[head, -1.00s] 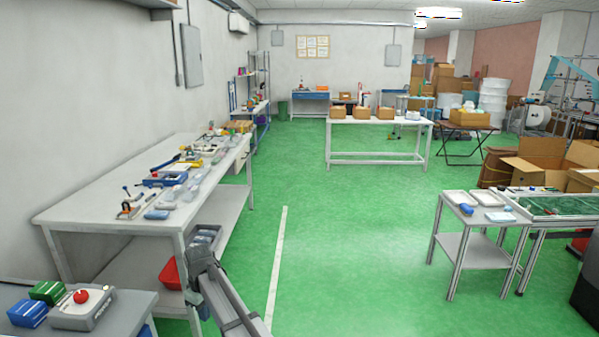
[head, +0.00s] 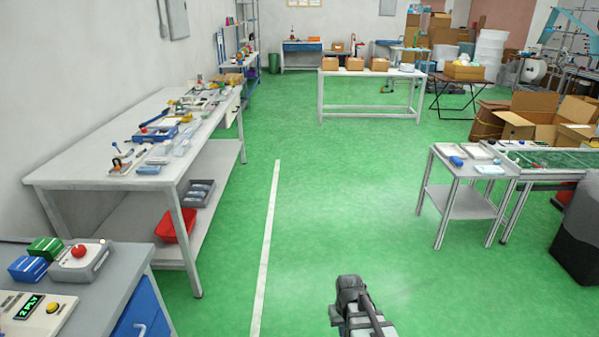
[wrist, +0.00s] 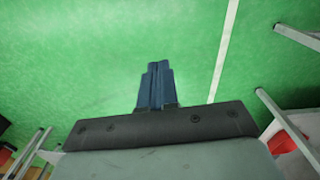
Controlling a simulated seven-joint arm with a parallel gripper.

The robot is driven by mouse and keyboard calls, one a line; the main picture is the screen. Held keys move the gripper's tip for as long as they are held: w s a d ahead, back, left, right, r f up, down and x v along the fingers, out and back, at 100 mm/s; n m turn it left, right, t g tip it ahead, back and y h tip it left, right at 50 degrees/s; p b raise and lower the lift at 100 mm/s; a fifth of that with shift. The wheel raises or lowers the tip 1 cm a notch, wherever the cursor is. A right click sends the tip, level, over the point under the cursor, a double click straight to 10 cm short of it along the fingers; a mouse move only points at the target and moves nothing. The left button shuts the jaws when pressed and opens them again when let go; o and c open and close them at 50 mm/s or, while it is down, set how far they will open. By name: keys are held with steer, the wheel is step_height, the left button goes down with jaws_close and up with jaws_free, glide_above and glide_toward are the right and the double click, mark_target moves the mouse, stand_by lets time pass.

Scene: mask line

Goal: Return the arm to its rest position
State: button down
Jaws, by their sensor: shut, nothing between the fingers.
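My gripper (wrist: 157,84) shows in the wrist view with its two dark blue fingers together and nothing between them. It points over bare green floor. In the head view, part of my arm shows at the bottom, right of the white floor line; the fingers cannot be made out there. Nothing touches the arm in view.
A long white workbench (head: 65,165) with tools stands on the left, a red bin (head: 177,224) on its lower shelf. A grey cabinet (head: 113,262) with a control box is at the lower left. A small side table (head: 462,198) stands on the right. The green floor (head: 320,210) between is clear.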

steer(key=s+d+f+g, duration=0.1)
steer(key=s+f+g, duration=0.1)
steer(key=s+f, duration=0.5)
steer(key=s+d+f+m+g, duration=0.1)
steer(key=s+f, duration=0.6)
steer(key=s, duration=0.8)
steer(key=s+d+f+g, duration=0.1)
steer(key=s+f+g, duration=0.3)
steer(key=s+f, duration=0.3)
steer(key=s, duration=0.4)
steer(key=shift+d+f, duration=0.25)
steer(key=shift+f, duration=0.05)
